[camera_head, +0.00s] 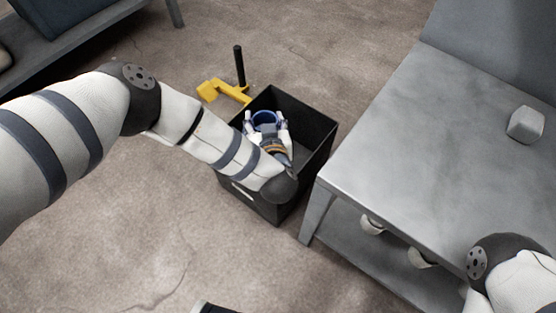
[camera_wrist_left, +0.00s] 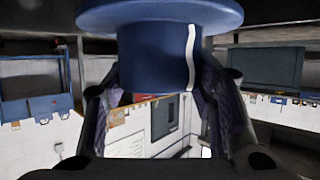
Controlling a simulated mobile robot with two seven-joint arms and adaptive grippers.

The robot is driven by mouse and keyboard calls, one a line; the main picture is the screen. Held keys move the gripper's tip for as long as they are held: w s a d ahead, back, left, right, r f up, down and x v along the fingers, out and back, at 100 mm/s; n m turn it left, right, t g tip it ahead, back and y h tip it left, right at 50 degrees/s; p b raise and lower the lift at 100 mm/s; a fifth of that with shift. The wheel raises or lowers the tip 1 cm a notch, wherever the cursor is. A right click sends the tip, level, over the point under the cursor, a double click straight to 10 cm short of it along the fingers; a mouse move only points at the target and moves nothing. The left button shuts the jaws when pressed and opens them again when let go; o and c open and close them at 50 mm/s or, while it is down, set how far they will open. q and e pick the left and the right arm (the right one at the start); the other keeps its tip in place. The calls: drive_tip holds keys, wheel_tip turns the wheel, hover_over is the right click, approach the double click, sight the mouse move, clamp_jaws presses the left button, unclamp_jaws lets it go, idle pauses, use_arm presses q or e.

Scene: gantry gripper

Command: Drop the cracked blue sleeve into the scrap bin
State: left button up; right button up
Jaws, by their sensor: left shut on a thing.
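The blue sleeve (camera_head: 265,119) shows as a ring between the fingertips of my left gripper (camera_head: 266,126). In the left wrist view the sleeve (camera_wrist_left: 155,55) has a wide flange and a jagged white crack line down its side. The two fingers of my left gripper (camera_wrist_left: 160,105) are shut on it from both sides. The scrap bin (camera_head: 312,137) is a black, open-topped box on the floor. The gripper and sleeve are over its mouth; I cannot tell whether they are below the rim. My right gripper is out of view.
A grey metal table (camera_head: 400,140) stands right of the bin, with a grey block (camera_head: 526,124) on it and rounded pale things on its lower shelf. A yellow object (camera_head: 222,92) with a black post is behind the bin. The floor left of the bin is clear.

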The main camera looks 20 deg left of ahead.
use_arm(q)
drive_tip(key=shift+r, duration=0.2)
drive_tip(key=o, duration=1.4)
drive_tip(key=v, duration=1.2)
drive_tip(key=shift+f, duration=0.1)
